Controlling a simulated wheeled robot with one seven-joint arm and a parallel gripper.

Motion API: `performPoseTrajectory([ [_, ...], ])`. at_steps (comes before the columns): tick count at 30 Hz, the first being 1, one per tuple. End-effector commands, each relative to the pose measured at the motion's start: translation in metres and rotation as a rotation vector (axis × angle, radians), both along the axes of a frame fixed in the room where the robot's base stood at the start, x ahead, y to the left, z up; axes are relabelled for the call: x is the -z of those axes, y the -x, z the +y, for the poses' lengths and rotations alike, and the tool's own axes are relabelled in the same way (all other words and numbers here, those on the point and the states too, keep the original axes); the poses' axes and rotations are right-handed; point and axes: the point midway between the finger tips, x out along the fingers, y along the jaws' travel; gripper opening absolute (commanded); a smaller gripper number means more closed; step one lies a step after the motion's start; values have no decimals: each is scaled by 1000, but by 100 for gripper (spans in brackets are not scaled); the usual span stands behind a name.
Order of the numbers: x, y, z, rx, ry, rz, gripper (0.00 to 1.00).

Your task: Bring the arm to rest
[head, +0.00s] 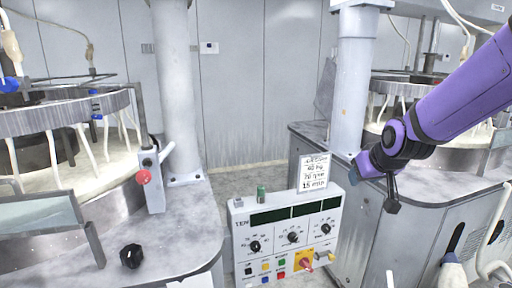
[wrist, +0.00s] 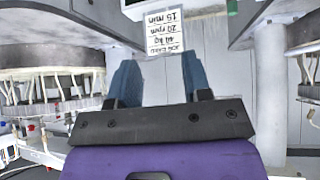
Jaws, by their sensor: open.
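My gripper (head: 376,188) hangs at the end of my purple arm on the right of the head view. It is in the air, in front of the right machine's cabinet and to the right of the control panel (head: 282,243). In the wrist view my gripper (wrist: 162,78) shows two blue-grey fingers standing apart with nothing between them. A white printed card (head: 314,172) stands at the panel's top right edge. The card also shows upside down beyond the fingers in the wrist view (wrist: 166,32).
A polishing machine (head: 65,118) with a round platen stands at left, another (head: 440,150) at right. A small green object (head: 261,193) stands on the panel's top. A red knob (head: 144,177) sits on the left post.

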Motion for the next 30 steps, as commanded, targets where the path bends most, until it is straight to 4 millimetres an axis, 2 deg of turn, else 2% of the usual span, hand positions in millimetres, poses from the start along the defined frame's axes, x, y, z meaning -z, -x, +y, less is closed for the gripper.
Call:
performPoseTrajectory([
  [3,-26,33,-6,15,-14,26,45],
  [9,-57,93,-16,42,-28,83,45],
  [15,-78,156,-25,77,-34,140,45],
  [21,-88,217,-32,119,-35,194,45],
  [25,-91,246,-35,139,-33,220,45],
  [30,-90,264,-37,155,-31,240,45],
])
